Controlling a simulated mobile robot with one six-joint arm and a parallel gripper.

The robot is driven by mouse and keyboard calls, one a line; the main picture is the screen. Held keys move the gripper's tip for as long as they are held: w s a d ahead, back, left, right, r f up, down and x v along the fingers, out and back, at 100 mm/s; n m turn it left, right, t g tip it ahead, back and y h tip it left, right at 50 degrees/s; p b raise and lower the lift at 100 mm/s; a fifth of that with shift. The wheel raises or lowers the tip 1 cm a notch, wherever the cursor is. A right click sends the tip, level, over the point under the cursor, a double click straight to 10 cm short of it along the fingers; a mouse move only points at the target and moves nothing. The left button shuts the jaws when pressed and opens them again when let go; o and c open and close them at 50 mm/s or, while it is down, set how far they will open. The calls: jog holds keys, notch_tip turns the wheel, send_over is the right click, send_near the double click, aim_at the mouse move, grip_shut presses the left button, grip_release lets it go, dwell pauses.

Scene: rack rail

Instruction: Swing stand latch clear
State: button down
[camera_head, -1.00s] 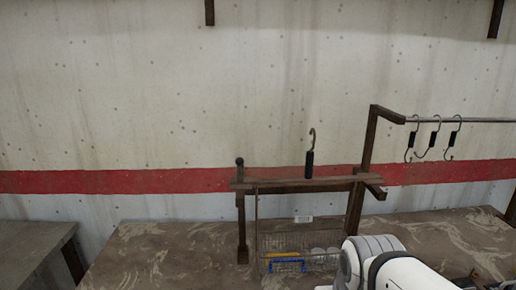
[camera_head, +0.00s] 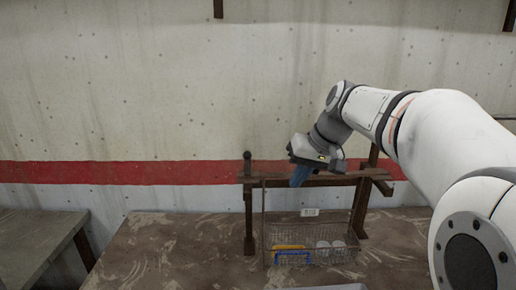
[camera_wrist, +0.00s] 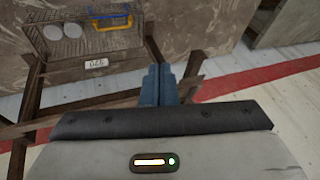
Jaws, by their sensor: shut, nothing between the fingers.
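The dark wooden stand (camera_head: 248,222) stands on the stone-topped table, with a round knob on its left post. A wooden bar (camera_head: 268,180) lies across its top; I take it for the latch, though my gripper covers part of it. The bar also shows in the wrist view (camera_wrist: 100,102). My gripper (camera_head: 297,184) is over the bar, left of its middle, pointing down. Its blue fingers are together and empty in the wrist view (camera_wrist: 158,68), beside the wood; I cannot tell if they touch it. The dark-handled hook at the stand is hidden now.
A wire basket (camera_head: 342,257) is below the bar, holding a yellow and a blue item and pale round things. It has a white label (camera_head: 310,212). My arm covers most of the hook rail at right. The table (camera_head: 165,250) is clear at left; another table (camera_head: 35,240) stands beyond.

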jog(key=w+a+r+n+y, duration=0.2)
jog(key=w+r, duration=0.5)
jog(key=w, duration=0.5)
jog(key=shift+a+r+y+p, duration=0.2)
jog(key=shift+y+p, duration=0.2)
jog(key=shift+y, duration=0.1)
jog(key=p, duration=0.2)
send_over(261, 175)
notch_tip(261, 175, down, 8)
jog(key=shift+r, duration=0.15)
